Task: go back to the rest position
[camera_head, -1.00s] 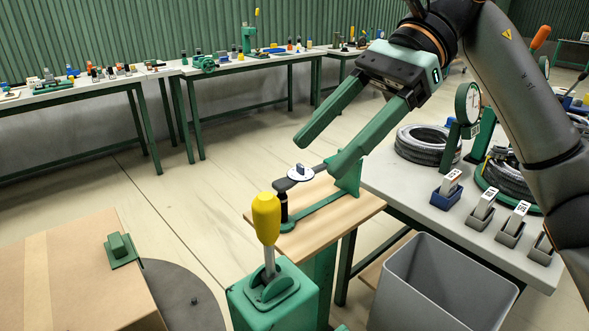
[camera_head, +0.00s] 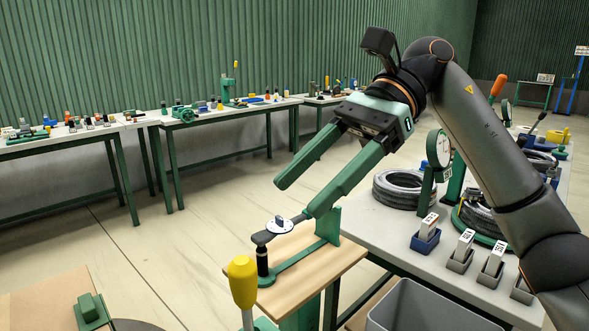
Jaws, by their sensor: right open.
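My right gripper (camera_head: 294,200) is open and empty. Its two green fingers point down and left, above and beyond the small wooden stand (camera_head: 330,262). On that stand a green fixture carries a dark arm with a small white disc (camera_head: 279,226) on top. The lower fingertip appears close to the disc in the picture; I cannot tell the exact gap. My right arm comes in from the right edge, over the grey table. My left gripper is not in view.
The grey table (camera_head: 385,232) on the right holds hose coils (camera_head: 400,186), a dial gauge (camera_head: 438,150) and several labelled blocks in holders. A yellow-knobbed lever (camera_head: 242,282), a grey bin (camera_head: 430,310) and a cardboard box (camera_head: 40,297) are in front. Floor is open at left.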

